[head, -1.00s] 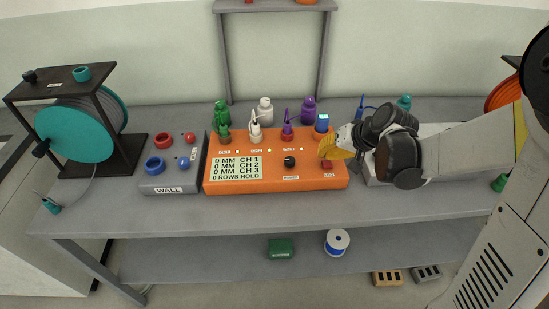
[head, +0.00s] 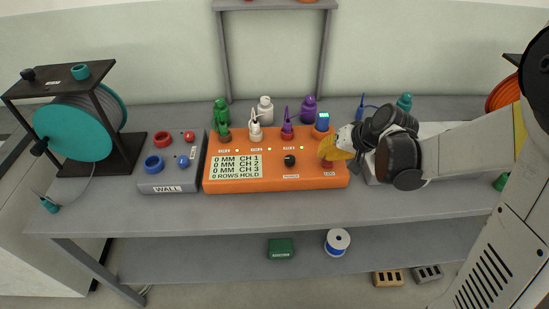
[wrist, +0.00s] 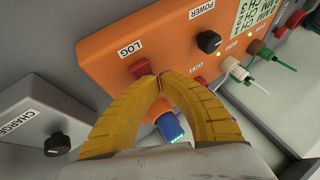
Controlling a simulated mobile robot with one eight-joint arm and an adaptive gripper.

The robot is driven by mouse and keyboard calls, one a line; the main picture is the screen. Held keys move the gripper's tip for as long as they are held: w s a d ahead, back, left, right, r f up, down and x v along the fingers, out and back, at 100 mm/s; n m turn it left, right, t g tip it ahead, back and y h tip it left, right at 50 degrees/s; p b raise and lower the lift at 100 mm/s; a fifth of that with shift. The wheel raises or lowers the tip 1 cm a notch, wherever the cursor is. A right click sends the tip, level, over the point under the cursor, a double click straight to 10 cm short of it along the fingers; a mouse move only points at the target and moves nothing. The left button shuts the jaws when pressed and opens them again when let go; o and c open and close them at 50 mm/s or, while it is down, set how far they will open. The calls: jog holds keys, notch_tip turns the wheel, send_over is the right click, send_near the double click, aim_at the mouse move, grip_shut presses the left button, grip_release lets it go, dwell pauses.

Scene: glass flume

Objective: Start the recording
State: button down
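The orange recorder box (head: 260,181) stands mid-table; its display (head: 236,167) reads 0 MM for CH 1, CH 2 and CH 3, then 0 ROWS HOLD. A red control (wrist: 140,68) sits beside the LOG label (wrist: 130,48) and also shows at the box's right front in the head view (head: 328,164). My gripper (wrist: 159,77) has yellow fingers with their tips together and nothing visible between them. It also shows in the head view (head: 328,155), just over the red control. The tips are right beside the control; I cannot tell if they touch. A black POWER knob (wrist: 208,41) is farther along.
The grey WALL box (head: 168,188) stands left of the recorder, and a cable reel (head: 75,135) farther left. Green, white and purple plugs with a blue-capped unit (head: 322,122) line the recorder's back. A grey CHARGE box (wrist: 30,115) is close by my gripper.

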aim_at(324, 160)
jog(key=shift+f+b, duration=0.45)
jog(key=shift+f, duration=0.05)
dwell(0.6)
jog(key=shift+r, duration=0.1)
jog(key=shift+r+p, duration=0.8)
jog(key=shift+r, duration=0.1)
notch_tip(324, 160, up, 6)
jog(key=p, duration=0.4)
jog(key=shift+r+p, duration=0.1)
jog(key=shift+p, duration=0.25)
jog(key=s+r+h, duration=0.2)
jog(key=s+r, duration=0.2)
jog(key=s, duration=0.6)
jog(key=s+r+n+t+h, duration=0.1)
jog(key=s+r, duration=0.3)
jog(key=s, duration=0.6)
jog(key=shift+s+d+r+n+h, duration=0.3)
jog(key=shift+s+d+r+h, duration=0.15)
jog(key=shift+h, duration=0.25)
